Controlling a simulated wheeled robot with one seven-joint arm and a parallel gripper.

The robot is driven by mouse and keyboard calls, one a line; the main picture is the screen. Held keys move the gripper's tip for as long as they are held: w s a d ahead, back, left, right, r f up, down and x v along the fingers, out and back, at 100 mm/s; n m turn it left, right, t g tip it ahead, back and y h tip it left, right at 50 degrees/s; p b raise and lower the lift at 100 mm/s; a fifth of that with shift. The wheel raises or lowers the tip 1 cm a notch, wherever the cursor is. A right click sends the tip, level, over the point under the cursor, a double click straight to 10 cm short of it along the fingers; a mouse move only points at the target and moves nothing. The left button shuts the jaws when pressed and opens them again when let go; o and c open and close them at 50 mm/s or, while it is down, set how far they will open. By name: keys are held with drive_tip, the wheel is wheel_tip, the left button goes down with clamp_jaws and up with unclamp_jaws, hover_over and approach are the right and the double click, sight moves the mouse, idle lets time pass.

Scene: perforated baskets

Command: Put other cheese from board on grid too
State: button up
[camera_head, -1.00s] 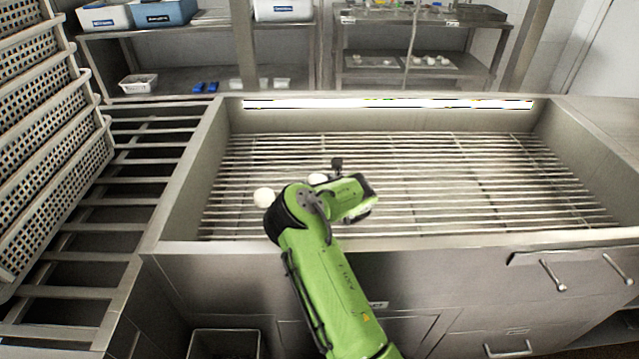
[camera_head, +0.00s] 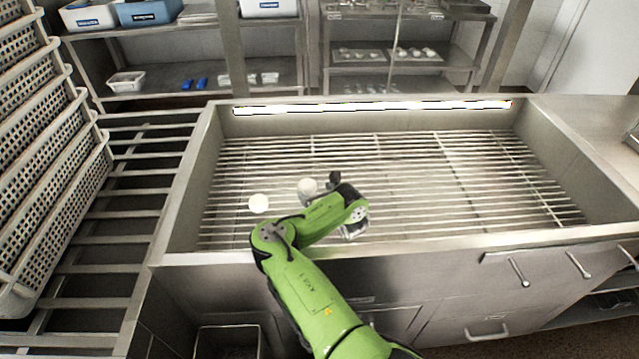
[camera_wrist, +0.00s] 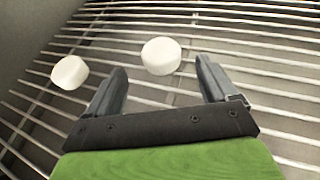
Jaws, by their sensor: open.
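Two white round cheeses lie on the metal grid (camera_head: 440,175) in the sunken basin. The left cheese (camera_head: 259,204) lies near the basin's left side and shows in the wrist view (camera_wrist: 69,72), outside my left finger. The other cheese (camera_head: 307,187) lies to its right and shows in the wrist view (camera_wrist: 161,56) just beyond the gap between my fingers. My gripper (camera_wrist: 158,82) is open and empty, low over the grid. In the head view my wrist hides most of the gripper. I cannot make out a board for certain.
Stacked perforated baskets (camera_head: 45,150) stand at the left beside a rail rack (camera_head: 130,190). The basin's front rim (camera_head: 420,240) and side walls surround the grid. The grid's right side is clear. Shelves (camera_head: 390,55) with small white items stand behind.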

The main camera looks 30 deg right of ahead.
drive_tip(key=shift+p+v, duration=0.85)
drive_tip(key=shift+p, duration=0.6)
wheel_tip(320, 180, up, 10)
drive_tip(key=m+g+h, duration=0.2)
drive_tip(key=m, duration=1.2)
drive_tip(key=s+a+r+m+g+y, duration=0.3)
drive_tip(key=s+a+r+m+y, duration=0.1)
drive_tip(key=s+a+r+m, duration=0.8)
drive_tip(key=s+a+r+m+g+h, duration=0.1)
drive_tip(key=s+r+m, duration=0.2)
drive_tip(key=s, duration=0.9)
drive_tip(key=s+a+r+m+g+h, duration=0.1)
drive_tip(key=s+a+r+m+g, duration=0.1)
drive_tip(key=s+r+m, duration=0.2)
drive_tip(key=s+m, duration=0.3)
drive_tip(key=s, duration=0.5)
drive_tip(key=shift+r, duration=0.2)
